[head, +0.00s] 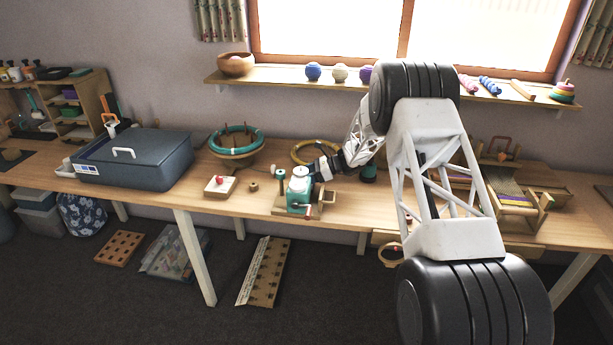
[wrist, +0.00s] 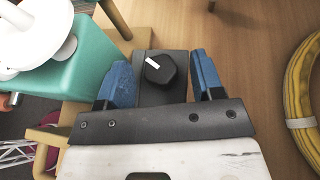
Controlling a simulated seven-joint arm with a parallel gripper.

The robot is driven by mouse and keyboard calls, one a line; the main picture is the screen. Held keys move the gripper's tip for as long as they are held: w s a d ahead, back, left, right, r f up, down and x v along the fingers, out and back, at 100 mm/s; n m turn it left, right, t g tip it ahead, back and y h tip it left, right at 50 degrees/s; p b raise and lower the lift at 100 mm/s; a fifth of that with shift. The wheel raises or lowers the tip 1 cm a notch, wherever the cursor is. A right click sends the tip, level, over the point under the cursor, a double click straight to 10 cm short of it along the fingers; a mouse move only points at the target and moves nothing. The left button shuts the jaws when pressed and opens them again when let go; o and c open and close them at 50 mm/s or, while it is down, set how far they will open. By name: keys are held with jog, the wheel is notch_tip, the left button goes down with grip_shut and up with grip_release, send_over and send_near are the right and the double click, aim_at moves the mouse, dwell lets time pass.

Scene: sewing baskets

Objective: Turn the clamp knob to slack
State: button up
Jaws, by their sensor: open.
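The clamp knob (wrist: 160,70) is black and faceted, with a white mark pointing to the upper left in the wrist view. It sits on a dark base. My gripper (wrist: 164,78) is open, with one blue finger on each side of the knob and a visible gap on both sides. In the head view my gripper (head: 318,170) is at the right side of the small teal machine (head: 298,190); the knob cannot be made out there. The teal machine also shows in the wrist view (wrist: 92,80), left of the knob, with white round parts on top.
A yellow hoop (wrist: 300,95) lies on the table right of the gripper. A red-knobbed board (head: 219,187) and a blue-grey box (head: 135,160) stand to the left. A teal-ringed basket (head: 236,143) is behind. A wooden loom (head: 512,190) stands at the right.

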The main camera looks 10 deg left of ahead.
jog(key=shift+a+f, duration=0.1)
jog(key=shift+a, duration=0.1)
jog(key=shift+c, duration=0.4)
jog(key=c, duration=0.8)
jog(key=shift+c, duration=0.2)
jog(key=shift+n+g, duration=0.5)
jog(key=shift+g, duration=0.1)
jog(key=n+g+h, duration=0.1)
jog(key=n+g, duration=0.1)
jog(key=n+g+h, duration=0.2)
jog(key=n+g, duration=0.1)
jog(key=shift+w+a, duration=0.15)
jog(key=shift+w, duration=0.05)
jog(key=shift+n+g+h, duration=1.4)
jog(key=shift+n+h, duration=0.1)
jog(key=shift+n, duration=0.2)
jog(key=shift+n+g+h, duration=0.6)
jog(key=shift+n+h, duration=0.6)
jog(key=shift+h, duration=0.1)
